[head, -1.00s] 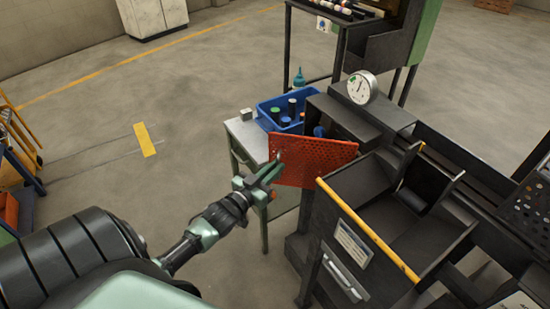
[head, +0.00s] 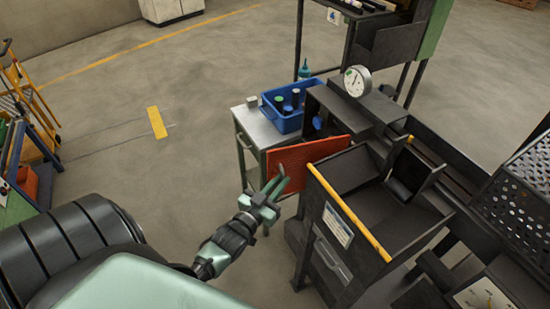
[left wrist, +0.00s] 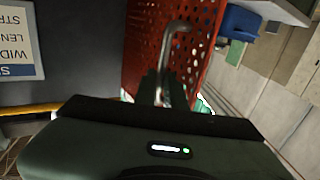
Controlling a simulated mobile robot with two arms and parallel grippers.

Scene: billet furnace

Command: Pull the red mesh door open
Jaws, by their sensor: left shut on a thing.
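The red mesh door (head: 312,152) stands swung out from the dark machine, its free edge toward me and its right side by the housing. It also shows in the left wrist view (left wrist: 205,45), along with its bent metal handle (left wrist: 172,48). My left gripper (head: 277,186) is at the door's near free edge, shut on the handle. In the left wrist view the fingers close around the handle's lower end, partly hidden by the gripper body. My right gripper is not in view.
A blue bin (head: 288,119) with bottles stands on a small metal table (head: 252,123) behind the door. A dark chute with a yellow bar (head: 348,211) is right of the door. A dial gauge (head: 357,81) sits on the housing. Open floor lies to the left.

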